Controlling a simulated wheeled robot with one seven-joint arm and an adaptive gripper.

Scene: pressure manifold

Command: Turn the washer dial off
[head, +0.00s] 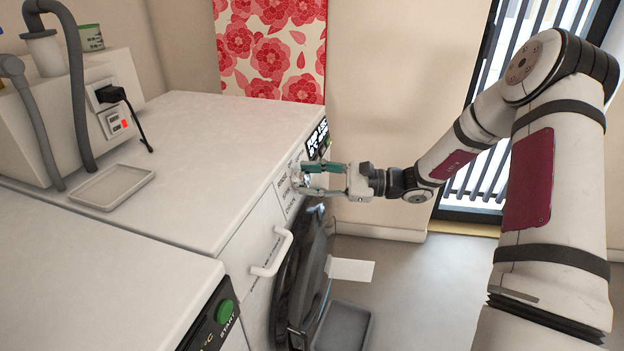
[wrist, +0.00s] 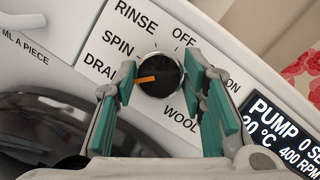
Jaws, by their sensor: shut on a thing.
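The washer dial (wrist: 165,86) is a round black knob with a silver rim and an orange pointer. The pointer aims left in the wrist view, toward the DRAIN label; the OFF label (wrist: 184,38) is above the dial and slightly right. My gripper (head: 302,179) is at the washer's front panel (head: 252,243). In the wrist view, its two teal-padded fingers (wrist: 159,66) stand on either side of the dial, shut on it. In the head view the fingers mostly hide the dial.
A display (wrist: 278,130) reading PUMP is right of the dial. Below are a white drawer handle (head: 272,254) and the dark round door (head: 303,265). A second machine with a green START button (head: 225,311) stands nearer. A shallow tray (head: 113,186) lies on top.

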